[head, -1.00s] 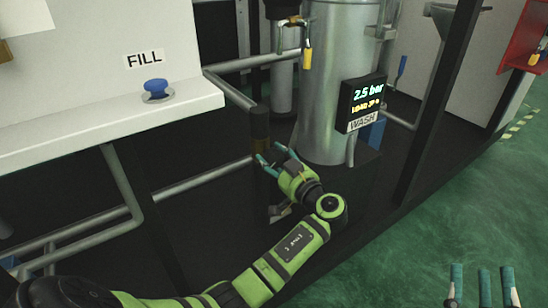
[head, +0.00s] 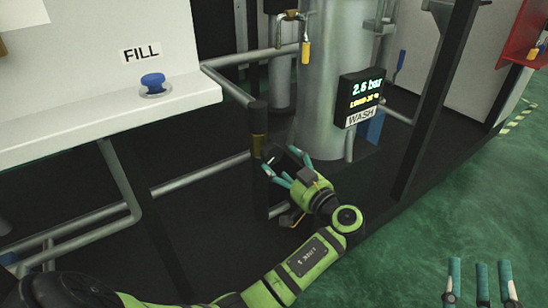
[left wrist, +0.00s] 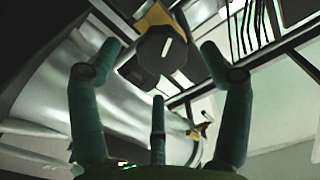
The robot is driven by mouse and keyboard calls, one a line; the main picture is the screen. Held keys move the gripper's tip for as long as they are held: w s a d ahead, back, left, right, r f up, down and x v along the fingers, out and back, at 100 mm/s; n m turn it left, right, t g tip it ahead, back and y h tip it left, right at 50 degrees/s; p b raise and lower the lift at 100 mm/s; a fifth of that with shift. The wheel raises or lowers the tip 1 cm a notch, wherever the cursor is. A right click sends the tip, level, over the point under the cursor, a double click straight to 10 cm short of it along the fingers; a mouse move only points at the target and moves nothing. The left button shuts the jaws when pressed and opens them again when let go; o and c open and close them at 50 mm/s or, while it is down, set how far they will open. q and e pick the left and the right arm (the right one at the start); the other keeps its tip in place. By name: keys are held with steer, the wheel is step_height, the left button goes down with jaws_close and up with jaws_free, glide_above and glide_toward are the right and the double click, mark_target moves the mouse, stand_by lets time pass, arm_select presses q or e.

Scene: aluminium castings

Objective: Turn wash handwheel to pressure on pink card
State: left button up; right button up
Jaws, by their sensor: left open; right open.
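The wash gauge (head: 362,97) reads 2.6 bar, with a smaller yellow line beneath it that I cannot read surely. A WASH label (head: 360,117) sits below it. A black upright cylinder with a brass-coloured band (head: 258,120) stands left of my left gripper (head: 283,162). That gripper is open and empty, its fingers just right of and below the band. In the left wrist view a dark faceted knob with a white mark (left wrist: 158,48) lies between and beyond the spread fingertips. I cannot tell surely that it is the handwheel. My right gripper (head: 482,268) is open and empty at bottom right. No pink card shows.
A silver tank (head: 330,70) stands behind my left gripper. A blue FILL button (head: 153,82) sits on the white ledge at left. A yellow-handled valve (head: 306,50) hangs above, and a dark post (head: 435,105) rises at right. Green floor (head: 430,215) is open at lower right.

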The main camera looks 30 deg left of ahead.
arm_select(q)
steer(key=v, duration=0.6)
steer(key=shift+s+d, duration=0.2)
steer(key=shift+d, duration=0.1)
